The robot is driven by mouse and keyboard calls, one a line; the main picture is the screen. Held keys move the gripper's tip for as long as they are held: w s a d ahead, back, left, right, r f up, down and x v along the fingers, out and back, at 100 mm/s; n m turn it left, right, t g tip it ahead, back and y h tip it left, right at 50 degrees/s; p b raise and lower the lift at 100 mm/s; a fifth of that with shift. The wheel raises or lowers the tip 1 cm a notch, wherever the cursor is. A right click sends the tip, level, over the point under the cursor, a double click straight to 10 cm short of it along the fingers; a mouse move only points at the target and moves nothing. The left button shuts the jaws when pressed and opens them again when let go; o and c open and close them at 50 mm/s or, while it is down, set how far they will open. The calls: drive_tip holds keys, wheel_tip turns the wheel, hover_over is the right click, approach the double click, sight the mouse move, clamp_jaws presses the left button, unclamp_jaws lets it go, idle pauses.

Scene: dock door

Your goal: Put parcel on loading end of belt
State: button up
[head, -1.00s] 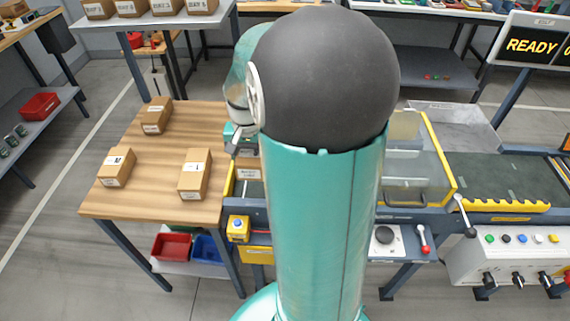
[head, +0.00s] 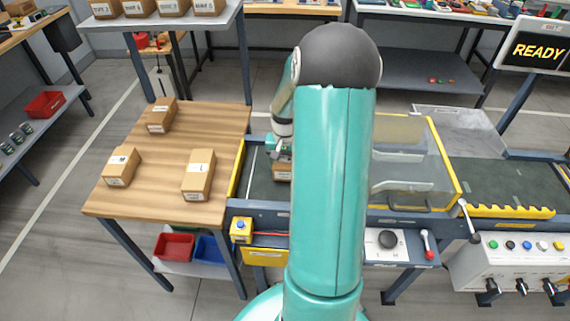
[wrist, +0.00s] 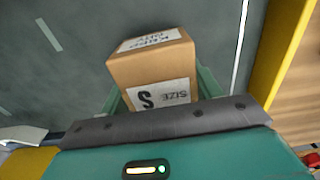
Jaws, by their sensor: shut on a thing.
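A brown parcel (wrist: 152,66) with a white label reading "SIZE S" is between the fingers of my gripper (wrist: 160,88) in the wrist view. My gripper is shut on it. In the head view the parcel (head: 283,171) shows in part beside my arm, over the dark loading end of the belt (head: 258,187). The belt surface (wrist: 60,80) fills much of the wrist view behind the parcel. I cannot tell whether the parcel touches the belt. My arm hides part of the belt in the head view.
Three other parcels lie on the wooden table (head: 150,188) at the left. A yellow rail (head: 237,168) edges the belt's left end. A clear yellow-framed guard (head: 412,165) covers the belt to the right of my arm. A screen reads "READY" (head: 537,50).

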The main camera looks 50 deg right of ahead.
drive_tip(key=shift+f, duration=0.3)
drive_tip(key=shift+f, duration=0.2)
drive_tip(key=o, duration=1.2)
